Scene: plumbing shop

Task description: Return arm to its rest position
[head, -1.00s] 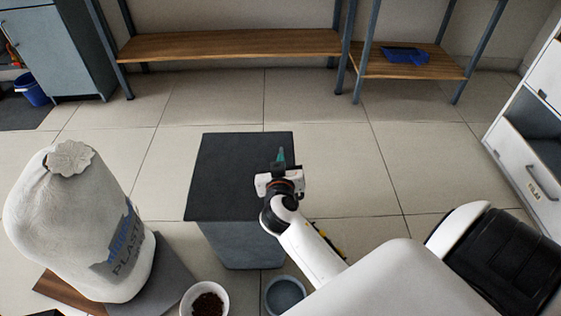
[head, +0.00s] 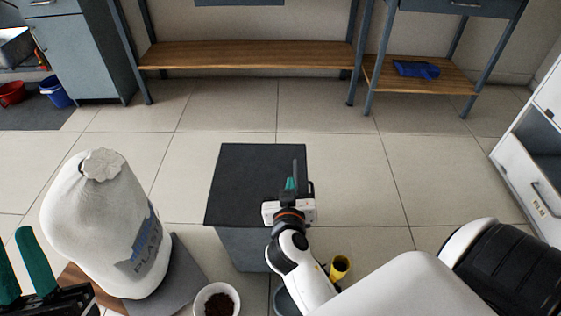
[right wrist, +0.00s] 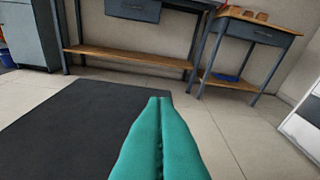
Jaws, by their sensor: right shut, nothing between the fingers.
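My right gripper (head: 291,184) is over the right part of a dark grey block-like stand (head: 240,175). Its teal fingers are shut together with nothing between them. In the right wrist view the two fingers (right wrist: 158,105) lie side by side, pointing forward past the dark top (right wrist: 75,115). My left gripper (head: 22,270) shows at the lower left edge of the head view, with its two teal fingers apart and nothing seen between them.
A white plaster sack (head: 100,220) stands at the left. A white bowl of dark bits (head: 217,301) and a yellow cup (head: 340,267) are on the floor. A shelf bench (head: 250,55) stands at the back, white drawers (head: 535,180) at the right. Open tile lies between.

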